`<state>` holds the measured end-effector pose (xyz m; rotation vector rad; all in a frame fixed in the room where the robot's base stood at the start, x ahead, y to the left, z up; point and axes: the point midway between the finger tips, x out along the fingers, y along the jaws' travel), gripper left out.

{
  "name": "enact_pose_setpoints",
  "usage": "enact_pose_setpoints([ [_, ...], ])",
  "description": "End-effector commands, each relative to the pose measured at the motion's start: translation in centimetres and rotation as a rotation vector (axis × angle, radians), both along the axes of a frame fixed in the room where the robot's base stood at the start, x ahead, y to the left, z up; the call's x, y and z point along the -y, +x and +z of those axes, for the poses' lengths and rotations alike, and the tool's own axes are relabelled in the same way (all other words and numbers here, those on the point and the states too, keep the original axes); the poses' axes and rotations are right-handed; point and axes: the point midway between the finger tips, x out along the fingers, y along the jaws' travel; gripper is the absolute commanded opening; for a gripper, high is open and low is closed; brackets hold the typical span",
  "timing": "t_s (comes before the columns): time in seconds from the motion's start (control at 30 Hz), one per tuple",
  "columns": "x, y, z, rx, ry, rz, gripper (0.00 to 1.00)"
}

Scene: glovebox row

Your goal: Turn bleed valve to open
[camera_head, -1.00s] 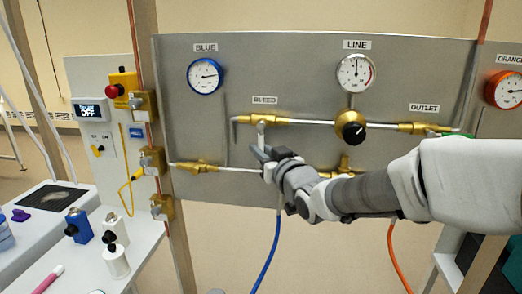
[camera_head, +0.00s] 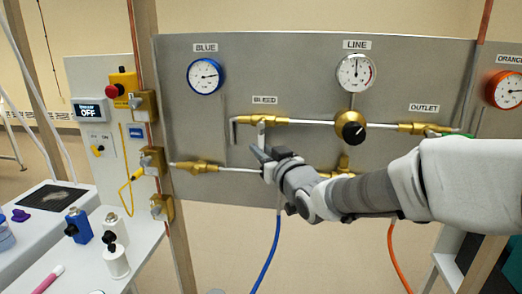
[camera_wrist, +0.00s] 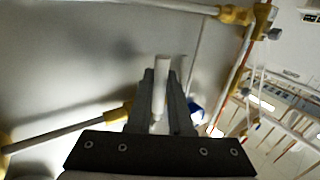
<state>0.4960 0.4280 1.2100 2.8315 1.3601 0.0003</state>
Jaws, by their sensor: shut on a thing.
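The bleed valve (camera_head: 268,120) is a brass fitting on the horizontal pipe under the BLEED label (camera_head: 265,100) in the head view. Its pale lever (camera_head: 261,133) hangs down, across the line of the pipe. My gripper (camera_head: 262,152) is at the lower part of this lever, in front of the panel. In the wrist view, the white lever (camera_wrist: 159,98) stands between the two dark fingers of my gripper (camera_wrist: 162,80), which are shut on it. The fingers and wrist hide the lever's lower end in the head view.
The grey panel (camera_head: 300,80) carries a blue gauge (camera_head: 205,76), a line gauge (camera_head: 356,72), a black knob (camera_head: 350,127) and the outlet valve (camera_head: 418,128). A lower brass fitting (camera_head: 200,167) is left of my gripper. A blue hose (camera_head: 268,250) hangs below.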

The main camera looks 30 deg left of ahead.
Motion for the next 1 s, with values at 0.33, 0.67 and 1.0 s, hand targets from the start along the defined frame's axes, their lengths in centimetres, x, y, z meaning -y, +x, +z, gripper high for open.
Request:
enact_pose_setpoints([
  [0.33, 0.6, 0.2, 0.2, 0.031, -0.096, 0.000, 0.00],
  [0.67, 2.1, 0.7, 0.7, 0.114, -0.359, 0.000, 0.00],
  [1.0, 3.7, 1.2, 1.6, 0.211, -0.667, 0.000, 0.00],
])
